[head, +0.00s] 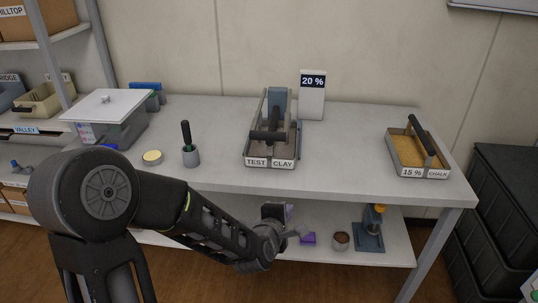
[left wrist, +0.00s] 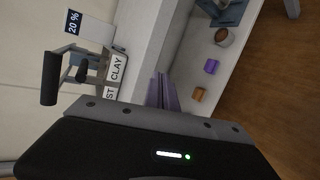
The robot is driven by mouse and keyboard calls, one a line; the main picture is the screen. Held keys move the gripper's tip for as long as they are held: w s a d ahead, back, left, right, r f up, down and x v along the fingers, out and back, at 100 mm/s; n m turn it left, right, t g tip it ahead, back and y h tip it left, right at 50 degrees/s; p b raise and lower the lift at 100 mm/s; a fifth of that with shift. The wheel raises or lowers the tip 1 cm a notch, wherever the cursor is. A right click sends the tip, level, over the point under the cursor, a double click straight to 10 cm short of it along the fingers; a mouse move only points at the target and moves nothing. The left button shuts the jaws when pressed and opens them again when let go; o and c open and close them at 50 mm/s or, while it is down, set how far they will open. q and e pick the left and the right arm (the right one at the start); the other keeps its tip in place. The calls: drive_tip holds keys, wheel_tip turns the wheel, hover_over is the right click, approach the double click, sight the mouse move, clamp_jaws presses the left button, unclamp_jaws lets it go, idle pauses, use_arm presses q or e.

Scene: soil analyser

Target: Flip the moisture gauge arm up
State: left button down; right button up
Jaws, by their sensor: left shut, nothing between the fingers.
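The moisture gauge stands at the back middle of the table, with a white display (head: 312,104) reading 20 %. Beside it is a tray labelled TEST CLAY (head: 270,163), with a dark arm and black handle (head: 267,135) lying low across it. The handle also shows at the left of the left wrist view (left wrist: 50,78). My left gripper (head: 287,212) is in front of the table's front edge, below the tabletop and apart from the gauge. In the left wrist view its purplish fingers (left wrist: 163,92) are together and empty. My right gripper is not in view.
A tray labelled 15 % CHALK (head: 410,152) with a black handle stands at the table's right. The lower shelf (head: 385,256) holds small items. Tabletop between the trays is clear.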

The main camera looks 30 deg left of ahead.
use_arm(q)
drive_tip(key=a+r+n+t+y, duration=0.2)
drive_tip(key=r+n, duration=0.7)
drive_tip(key=n, duration=0.9)
drive_tip(key=a+y, duration=0.2)
drive_tip(key=a, duration=0.2)
drive_tip(key=shift+w+a+t, duration=0.3)
drive_tip(key=shift+w+a, duration=0.05)
drive_tip(key=shift+w, duration=0.05)
drive_tip(key=p+x, duration=0.1)
drive_tip(key=x, duration=0.9)
drive_tip(key=shift+a, duration=0.1)
drive_tip(key=r, duration=0.1)
drive_tip(key=r+p, duration=0.2)
drive_tip(key=r, duration=0.1)
drive_tip(key=shift+s, duration=0.35)
